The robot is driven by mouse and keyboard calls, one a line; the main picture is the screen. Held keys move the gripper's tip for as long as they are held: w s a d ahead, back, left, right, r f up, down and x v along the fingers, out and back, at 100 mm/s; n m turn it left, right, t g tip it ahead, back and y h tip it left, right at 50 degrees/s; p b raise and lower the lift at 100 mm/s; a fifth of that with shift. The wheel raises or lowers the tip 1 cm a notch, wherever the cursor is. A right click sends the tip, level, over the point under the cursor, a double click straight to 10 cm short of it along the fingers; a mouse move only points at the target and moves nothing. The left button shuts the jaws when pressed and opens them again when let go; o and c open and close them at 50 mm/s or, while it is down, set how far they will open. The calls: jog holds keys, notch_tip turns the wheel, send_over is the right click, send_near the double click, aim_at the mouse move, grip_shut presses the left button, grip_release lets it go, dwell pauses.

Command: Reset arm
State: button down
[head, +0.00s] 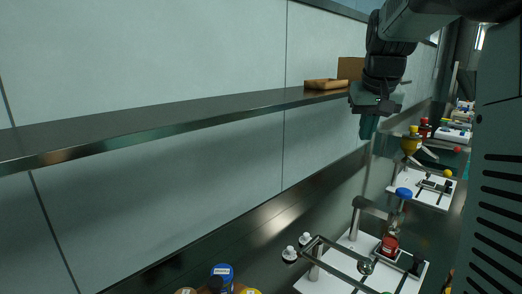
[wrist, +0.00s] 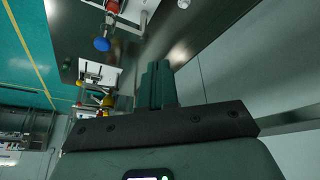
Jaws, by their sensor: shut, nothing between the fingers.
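My gripper (head: 369,127) hangs from my arm at the upper right of the head view, fingers pointing down, beside the shelf's right part. In the wrist view its dark green fingers (wrist: 156,85) are pressed together with nothing between them. The gripper is above the bench and apart from the equipment there.
A long dark shelf (head: 150,120) runs along the wall, with a wooden tray (head: 325,84) on it near my arm. Below are white-based stands, one with a blue knob (head: 403,193) and a red part (head: 389,245). Blue-lidded (head: 221,272) and other jars stand at the bottom.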

jog(key=s+a+r+n, duration=0.1)
jog(key=s+a, duration=0.7)
jog(key=s, duration=0.5)
jog(key=s+a+f, duration=0.2)
jog(key=s+f, duration=0.1)
jog(key=s, duration=0.5)
jog(key=s+a+f+t+y, duration=0.1)
jog(key=s+a+f, duration=0.1)
jog(key=s, duration=0.7)
jog(key=shift+a+f, duration=0.3)
jog(key=shift+f, duration=0.25)
